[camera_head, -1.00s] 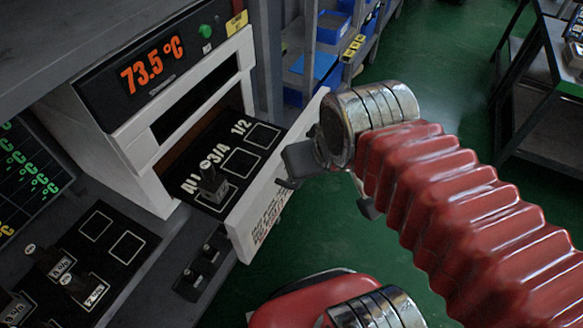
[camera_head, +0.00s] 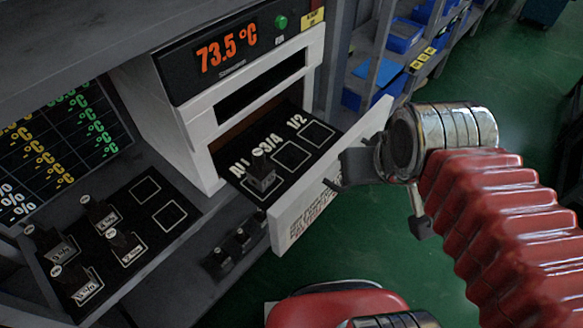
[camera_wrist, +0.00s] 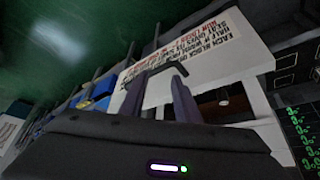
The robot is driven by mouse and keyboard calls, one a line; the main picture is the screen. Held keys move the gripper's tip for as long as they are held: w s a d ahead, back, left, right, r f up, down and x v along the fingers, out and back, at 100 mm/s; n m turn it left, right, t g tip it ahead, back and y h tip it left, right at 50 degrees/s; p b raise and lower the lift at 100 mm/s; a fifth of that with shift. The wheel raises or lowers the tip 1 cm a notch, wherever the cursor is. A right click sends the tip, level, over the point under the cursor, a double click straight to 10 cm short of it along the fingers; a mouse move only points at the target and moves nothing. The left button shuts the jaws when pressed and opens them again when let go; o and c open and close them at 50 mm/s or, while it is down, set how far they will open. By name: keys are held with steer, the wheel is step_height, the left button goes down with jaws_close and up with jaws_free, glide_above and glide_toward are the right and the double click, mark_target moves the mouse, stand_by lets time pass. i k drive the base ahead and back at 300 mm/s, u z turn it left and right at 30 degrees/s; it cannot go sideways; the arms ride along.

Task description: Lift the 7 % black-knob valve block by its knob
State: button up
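Several valve blocks with black knobs stand on a black panel at the lower left of the head view: one at the back (camera_head: 101,213), one at the right (camera_head: 125,245), one at the left (camera_head: 52,246) and one in front (camera_head: 76,284). Their labels are too small to read, so I cannot tell which is 7 %. Another black-knob block (camera_head: 262,177) stands in a marked square of the open drawer. My gripper (camera_head: 347,172) is beside the drawer front, far right of the panel. In the wrist view its two fingers (camera_wrist: 160,97) are apart, with no block between them.
The white drawer front (camera_head: 310,205) sticks out of the cabinet showing 73.5 °C (camera_head: 228,53); its dark handle (camera_wrist: 170,72) shows beyond my fingertips. Two empty squares (camera_head: 158,202) lie on the panel. Shelves with blue bins (camera_head: 405,35) stand behind. Green floor is clear at right.

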mark_target(261, 174)
steer(key=u, duration=0.55)
steer(key=k, duration=1.35)
steer(key=u, duration=0.45)
steer(key=i, duration=1.6)
steer(key=u, duration=0.45)
